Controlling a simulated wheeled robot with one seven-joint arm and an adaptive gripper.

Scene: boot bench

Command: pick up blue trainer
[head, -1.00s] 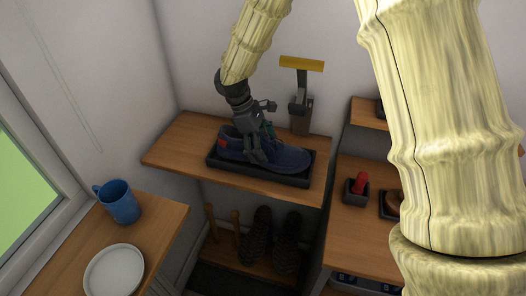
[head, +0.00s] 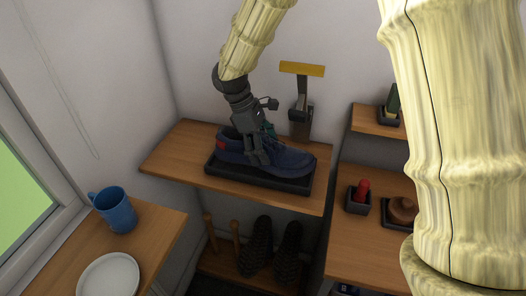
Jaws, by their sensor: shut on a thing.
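The blue trainer (head: 287,158) has a red patch at its heel, on the left, and its toe points right. It is in or just above a black tray (head: 262,181) on the upper wooden shelf; I cannot tell whether it touches the tray. My gripper (head: 257,156) reaches down from above and is shut on the trainer around its middle. The fingers hide part of the trainer's side and opening.
A stand with a yellow top (head: 302,69) is close behind the trainer. A blue mug (head: 115,211) and white plate (head: 108,276) are on the left counter. Dark boots (head: 287,250) are below the shelf. A red-topped item (head: 362,188) is on the right shelf.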

